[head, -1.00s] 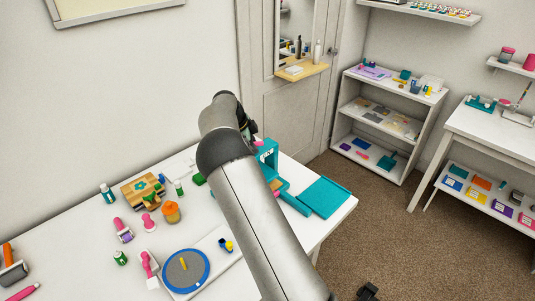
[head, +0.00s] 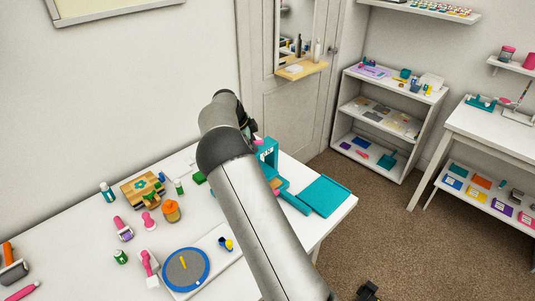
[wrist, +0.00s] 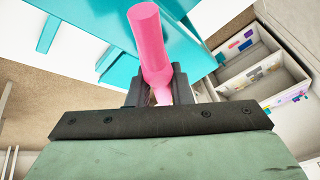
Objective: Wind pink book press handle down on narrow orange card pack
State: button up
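The pink handle (wrist: 153,45) rises between the two dark fingers of my gripper (wrist: 160,92) in the wrist view. The fingers sit close on both sides of its narrow lower part, and the gripper looks shut on it. The teal book press (head: 268,153) stands on the white table, partly behind my arm in the head view. A bit of the pink handle (head: 257,141) shows at its top. A small orange piece (head: 275,185), apparently the card pack, shows at the press bed beside my arm. Its contact with the press is hidden.
A teal tray (head: 325,196) lies right of the press near the table edge. Left of my arm are an orange bottle (head: 171,211), a blue round mat (head: 187,269) and a wooden block set (head: 140,188). A white shelf (head: 393,117) stands beyond the table.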

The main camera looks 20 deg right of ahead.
jog(key=o, duration=0.6)
jog(key=shift+a+f, duration=0.15)
jog(key=shift+c, duration=0.2)
jog(key=shift+r+p, duration=1.4)
jog(key=shift+r, duration=1.75)
jog(key=o, duration=0.3)
